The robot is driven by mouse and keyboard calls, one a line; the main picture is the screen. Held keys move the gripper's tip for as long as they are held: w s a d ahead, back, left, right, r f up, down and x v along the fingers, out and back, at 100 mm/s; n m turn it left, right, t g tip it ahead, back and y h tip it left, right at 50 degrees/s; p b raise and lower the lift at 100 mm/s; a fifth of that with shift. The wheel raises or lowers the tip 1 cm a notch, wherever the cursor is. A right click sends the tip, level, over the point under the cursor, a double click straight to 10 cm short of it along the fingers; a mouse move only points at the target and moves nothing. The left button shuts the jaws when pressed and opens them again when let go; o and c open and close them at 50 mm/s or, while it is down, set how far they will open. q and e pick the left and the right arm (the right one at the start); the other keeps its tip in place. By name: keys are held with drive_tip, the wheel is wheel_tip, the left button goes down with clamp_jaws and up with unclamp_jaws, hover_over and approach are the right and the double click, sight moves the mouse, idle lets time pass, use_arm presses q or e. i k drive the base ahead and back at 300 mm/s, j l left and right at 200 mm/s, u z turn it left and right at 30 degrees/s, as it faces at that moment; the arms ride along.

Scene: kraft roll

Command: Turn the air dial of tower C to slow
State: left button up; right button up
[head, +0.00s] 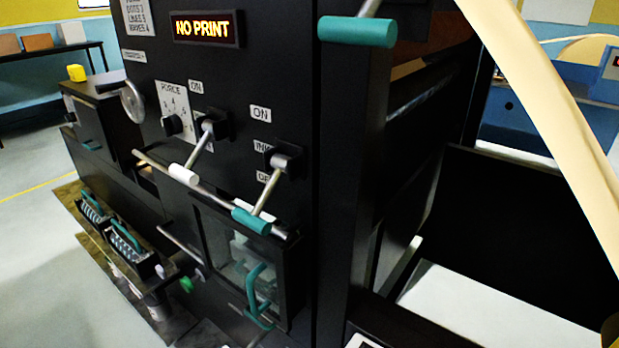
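No tower marked C and no dial marked air can be made out in the head view. A tall black machine (285,75) fills the middle, with a sign (207,28) reading NO PRINT. A small black knob (172,124) sits on a white scale plate marked FORCE (175,98). Right of it, a lever with a white grip (184,174) and a lever with a teal grip (251,221) both slope down to the left. An ON label (260,112) is above the teal-gripped lever; its lower labels are partly hidden. Neither of my grippers shows.
A teal-handled bar (357,31) juts out at the top. A windowed door (245,262) with a teal handle is low on the front. Trays with teal handles (122,238) stand at lower left. A tan paper web (548,120) slants down the right. Open floor (40,240) lies left.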

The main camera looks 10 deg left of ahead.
sight(71, 117)
drive_tip(key=u, duration=1.5)
drive_tip(key=i+z, duration=0.1)
drive_tip(key=z, duration=0.55)
drive_tip(key=i+j+z, duration=0.55)
drive_tip(key=j, duration=0.15)
drive_tip(key=i+j+z, duration=0.1)
drive_tip(key=j+z, duration=0.2)
